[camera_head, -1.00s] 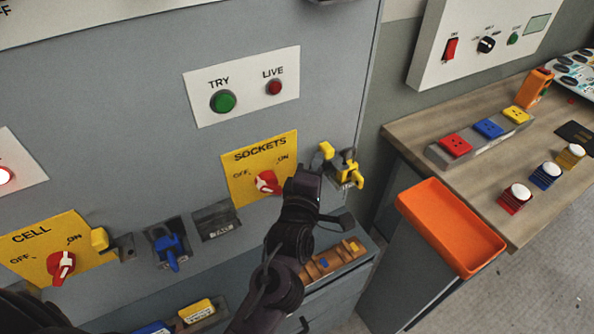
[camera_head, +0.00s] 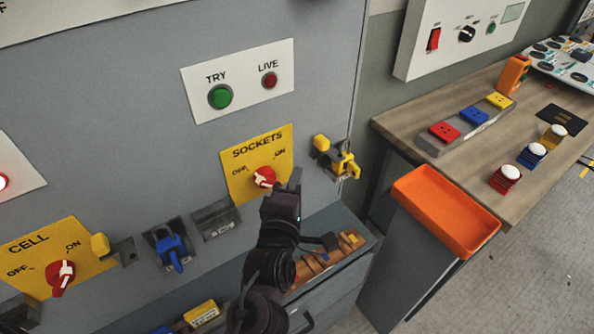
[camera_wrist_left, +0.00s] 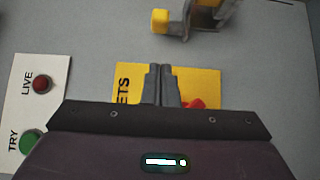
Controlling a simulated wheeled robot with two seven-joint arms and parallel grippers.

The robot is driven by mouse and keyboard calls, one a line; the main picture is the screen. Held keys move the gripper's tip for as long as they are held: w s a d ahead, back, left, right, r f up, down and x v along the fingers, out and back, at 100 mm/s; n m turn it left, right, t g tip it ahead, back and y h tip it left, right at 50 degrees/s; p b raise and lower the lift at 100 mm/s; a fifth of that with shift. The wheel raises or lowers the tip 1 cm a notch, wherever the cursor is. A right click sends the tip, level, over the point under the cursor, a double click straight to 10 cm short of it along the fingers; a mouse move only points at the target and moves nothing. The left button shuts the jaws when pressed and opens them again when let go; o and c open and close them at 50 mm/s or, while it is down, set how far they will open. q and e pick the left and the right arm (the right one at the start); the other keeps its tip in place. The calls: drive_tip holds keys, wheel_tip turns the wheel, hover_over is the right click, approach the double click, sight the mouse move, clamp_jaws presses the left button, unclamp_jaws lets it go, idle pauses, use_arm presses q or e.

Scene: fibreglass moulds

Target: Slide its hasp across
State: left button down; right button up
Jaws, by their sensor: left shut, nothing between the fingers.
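The yellow SOCKETS plate (camera_head: 238,182) is on the grey cabinet, with a red rotary switch (camera_head: 265,177) near its right side. To its right is a hasp with a yellow knob (camera_head: 321,143) and a yellow padlock (camera_head: 347,166) at its bracket. The wrist view shows the yellow knob (camera_wrist_left: 160,20) and metal bracket (camera_wrist_left: 200,20) beyond the fingertips. My left gripper (camera_head: 287,188) is in front of the SOCKETS plate's right edge, below and left of the hasp. Its fingers (camera_wrist_left: 160,70) are shut, empty and apart from the knob. The fingers partly hide the plate. My right gripper is out of view.
A CELL plate (camera_head: 40,240) with another yellow knob (camera_head: 100,244) and a blue padlock (camera_head: 172,250) are at left. An orange tray (camera_head: 440,212) and a wooden bench (camera_head: 400,130) stand at right. The cabinet face above the hasp is clear.

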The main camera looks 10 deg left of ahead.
use_arm(q)
drive_tip(key=s, duration=0.3)
drive_tip(key=s+b, duration=0.1)
drive_tip(key=s, duration=0.1)
drive_tip(key=shift+s+a+r, duration=0.1)
drive_tip(key=shift+s+a, duration=0.2)
drive_tip(key=shift+s, duration=0.05)
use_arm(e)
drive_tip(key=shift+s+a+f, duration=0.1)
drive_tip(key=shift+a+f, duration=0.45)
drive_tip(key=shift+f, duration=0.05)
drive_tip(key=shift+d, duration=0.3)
